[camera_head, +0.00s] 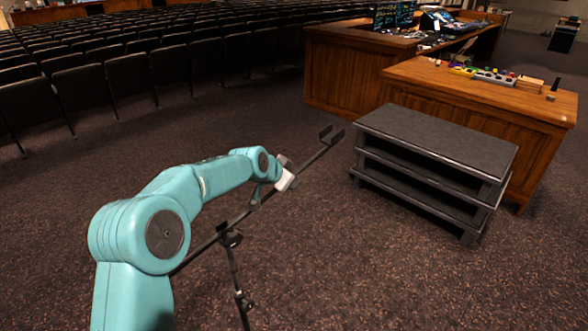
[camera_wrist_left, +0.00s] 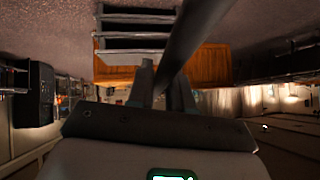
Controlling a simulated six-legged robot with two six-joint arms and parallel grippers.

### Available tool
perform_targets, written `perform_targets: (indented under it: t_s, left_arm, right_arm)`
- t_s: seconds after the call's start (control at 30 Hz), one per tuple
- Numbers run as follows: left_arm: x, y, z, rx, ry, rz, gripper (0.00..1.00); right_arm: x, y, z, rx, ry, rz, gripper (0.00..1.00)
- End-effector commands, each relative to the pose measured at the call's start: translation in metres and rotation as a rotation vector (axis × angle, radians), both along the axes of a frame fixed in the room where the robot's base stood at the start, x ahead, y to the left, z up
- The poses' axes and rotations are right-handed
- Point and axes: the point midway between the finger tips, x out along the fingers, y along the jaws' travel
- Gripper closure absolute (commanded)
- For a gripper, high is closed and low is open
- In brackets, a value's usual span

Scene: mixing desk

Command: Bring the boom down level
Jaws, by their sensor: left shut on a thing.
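The boom (camera_head: 312,159) is a thin dark pole on a stand (camera_head: 236,272). It runs from the lower left, partly behind my arm, to the upper right in the head view, where its far end carries a dark forked cradle (camera_head: 331,134). I cannot tell its exact tilt from this view. My left gripper (camera_head: 286,175) is at the boom's far half and is shut on it. In the left wrist view the boom (camera_wrist_left: 190,40) passes between the fingers of the gripper (camera_wrist_left: 165,88). My right gripper is not in view.
A dark shelf unit (camera_head: 436,137) stands right of the boom's far end. Behind it are wooden desks (camera_head: 480,102) with coloured items and screens. Rows of dark seats (camera_head: 130,75) fill the back left. Carpet is clear around the stand.

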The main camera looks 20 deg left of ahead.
Motion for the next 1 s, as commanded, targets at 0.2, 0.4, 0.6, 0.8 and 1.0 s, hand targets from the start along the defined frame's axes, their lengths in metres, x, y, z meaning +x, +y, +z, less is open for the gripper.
perform_targets:
  t_s: [0.2, 0.4, 0.6, 0.8, 1.0]
  left_arm:
    - [0.002, 0.003, -0.012, 0.022, 0.070, 0.001, 1.00]
    - [0.003, 0.002, -0.027, 0.045, 0.127, 0.000, 1.00]
    - [0.004, 0.001, -0.037, 0.061, 0.165, 0.001, 1.00]
    - [0.004, -0.001, -0.041, 0.065, 0.177, 0.002, 1.00]
    - [0.004, -0.002, -0.041, 0.065, 0.177, 0.002, 1.00]
  right_arm:
    - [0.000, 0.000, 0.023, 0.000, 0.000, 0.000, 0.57]
    - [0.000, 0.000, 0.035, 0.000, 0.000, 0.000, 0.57]
    - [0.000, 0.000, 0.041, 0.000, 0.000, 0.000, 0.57]
    - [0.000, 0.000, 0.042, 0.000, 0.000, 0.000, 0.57]
    - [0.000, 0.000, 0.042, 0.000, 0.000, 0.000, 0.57]
